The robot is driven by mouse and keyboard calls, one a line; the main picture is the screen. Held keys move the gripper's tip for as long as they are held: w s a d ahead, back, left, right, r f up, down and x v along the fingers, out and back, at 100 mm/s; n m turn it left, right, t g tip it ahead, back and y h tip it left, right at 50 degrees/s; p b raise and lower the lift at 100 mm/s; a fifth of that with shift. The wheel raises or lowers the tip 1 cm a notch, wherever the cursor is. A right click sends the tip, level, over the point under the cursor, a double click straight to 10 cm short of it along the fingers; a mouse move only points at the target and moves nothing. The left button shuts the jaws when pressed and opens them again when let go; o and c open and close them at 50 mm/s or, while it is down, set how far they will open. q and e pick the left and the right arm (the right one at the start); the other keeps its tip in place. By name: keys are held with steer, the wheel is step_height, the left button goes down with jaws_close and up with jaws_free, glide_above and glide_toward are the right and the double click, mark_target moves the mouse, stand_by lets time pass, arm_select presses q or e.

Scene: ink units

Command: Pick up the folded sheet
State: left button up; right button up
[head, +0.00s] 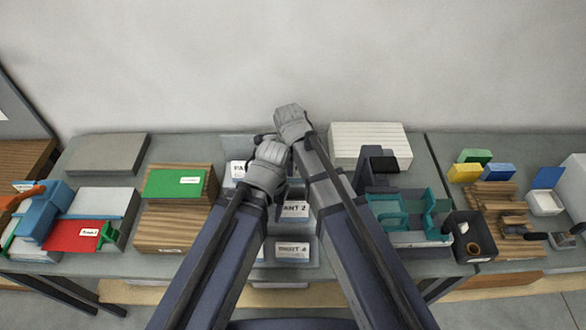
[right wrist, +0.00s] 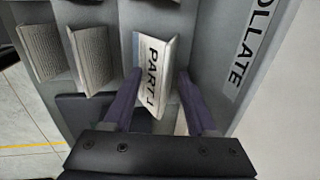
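In the right wrist view, a cream folded sheet labelled PART 1 (right wrist: 153,75) stands tilted in a slot of the grey rack marked COLLATE (right wrist: 222,60). My right gripper (right wrist: 158,78) is open, with one dark finger on each side of this sheet; the left finger is very close to its edge, and I cannot tell if it touches. In the head view, the wrists of my left gripper (head: 264,170) and right gripper (head: 293,125) are close together above the rack's labelled slots. The fingers of both are hidden there, and the arms cover much of the rack.
Several other folded sheets (right wrist: 90,58) stand left of PART 1. In the head view, a green card (head: 165,183) lies on a brown stack at left. A white stack (head: 370,143), a teal holder (head: 405,213) and a dark cup (head: 472,240) stand at right. The wall is close behind.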

jaws_close()
steer(key=shift+d+r, duration=0.1)
stand_by(0.5)
